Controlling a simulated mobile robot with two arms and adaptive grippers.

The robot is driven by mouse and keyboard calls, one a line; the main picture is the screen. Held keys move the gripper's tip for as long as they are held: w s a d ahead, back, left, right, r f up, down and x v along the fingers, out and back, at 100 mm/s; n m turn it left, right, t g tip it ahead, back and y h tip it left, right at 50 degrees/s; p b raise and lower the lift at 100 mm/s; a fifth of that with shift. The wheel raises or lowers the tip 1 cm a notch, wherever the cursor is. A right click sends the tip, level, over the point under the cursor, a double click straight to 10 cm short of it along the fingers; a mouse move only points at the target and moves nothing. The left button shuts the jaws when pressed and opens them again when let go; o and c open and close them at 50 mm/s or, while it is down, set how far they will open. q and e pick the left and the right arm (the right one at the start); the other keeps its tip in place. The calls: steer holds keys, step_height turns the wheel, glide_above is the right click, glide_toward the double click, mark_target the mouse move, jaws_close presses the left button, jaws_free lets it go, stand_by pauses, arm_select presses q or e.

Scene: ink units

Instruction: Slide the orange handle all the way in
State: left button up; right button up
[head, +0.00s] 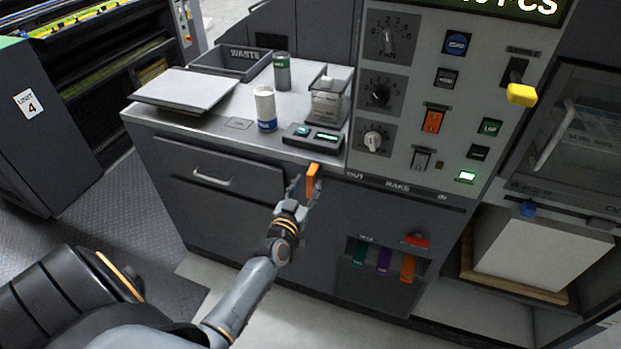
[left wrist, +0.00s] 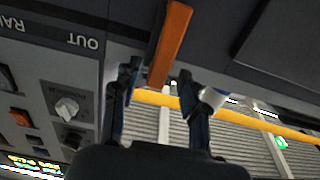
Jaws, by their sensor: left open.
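The orange handle (head: 313,178) stands up at the front edge of the grey cabinet, at the left end of a strip marked OUT, RAKE and IN, near OUT. My left gripper (head: 302,190) is open, with its fingertips close to the handle's lower part. In the left wrist view the handle (left wrist: 172,42) comes down from the top, and its lower end lies between the two open fingertips (left wrist: 158,78). I cannot tell whether either finger touches it. My right gripper is not in view.
The strip right of the handle looks clear along the panel front (head: 410,192). Above it are knobs and buttons and a yellow lever (head: 522,95). A white cup (head: 265,108) and a scale stand on the worktop.

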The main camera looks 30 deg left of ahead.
mark_target(309, 182)
arm_select(q)
steer(key=shift+x, duration=1.55)
steer(key=shift+c, duration=0.3)
jaws_close()
